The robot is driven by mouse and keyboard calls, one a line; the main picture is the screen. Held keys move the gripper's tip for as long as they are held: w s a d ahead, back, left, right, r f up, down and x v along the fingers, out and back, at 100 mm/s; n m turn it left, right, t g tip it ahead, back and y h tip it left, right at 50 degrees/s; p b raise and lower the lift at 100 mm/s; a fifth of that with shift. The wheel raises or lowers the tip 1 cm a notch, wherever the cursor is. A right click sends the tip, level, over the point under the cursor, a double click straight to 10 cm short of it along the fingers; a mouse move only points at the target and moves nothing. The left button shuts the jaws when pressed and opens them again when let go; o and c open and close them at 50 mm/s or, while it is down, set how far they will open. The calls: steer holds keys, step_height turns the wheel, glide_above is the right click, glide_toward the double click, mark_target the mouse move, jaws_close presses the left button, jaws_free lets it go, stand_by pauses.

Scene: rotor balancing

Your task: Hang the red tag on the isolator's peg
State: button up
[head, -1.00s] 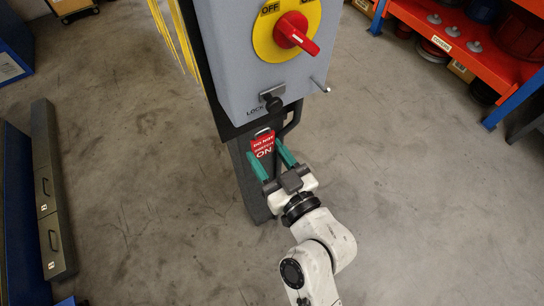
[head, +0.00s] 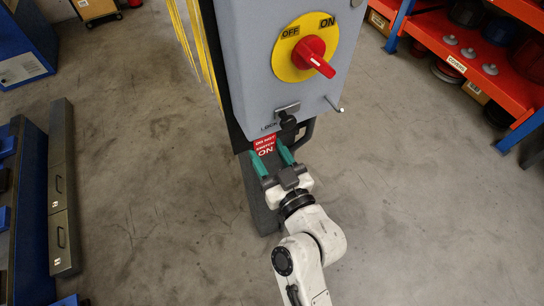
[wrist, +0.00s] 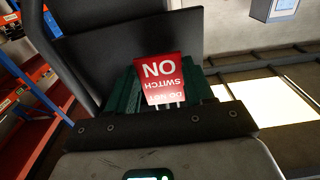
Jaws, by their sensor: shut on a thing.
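The red tag (head: 264,146) with white lettering is between the teal fingers of my gripper (head: 272,157), which is shut on it. In the head view it shows just below the lower edge of the grey isolator box (head: 245,75). In the wrist view the tag (wrist: 163,75) stands out beyond the fingers, its lettering upside down. The isolator's thin metal peg (head: 336,104) sticks out at the box's lower right, bare, up and to the right of the tag. The peg is not seen in the wrist view.
An orange shelf (head: 475,65) is at right, grey drawers (head: 62,190) at left. The floor between is clear.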

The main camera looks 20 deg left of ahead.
steer(key=shift+w+a+f+b, duration=0.45)
steer(key=shift+w+a+b, duration=0.1)
steer(key=shift+a+b, duration=0.15)
steer(key=shift+w, duration=0.1)
stand_by(0.4)
steer(key=o, duration=1.1)
steer(key=shift+c, duration=0.2)
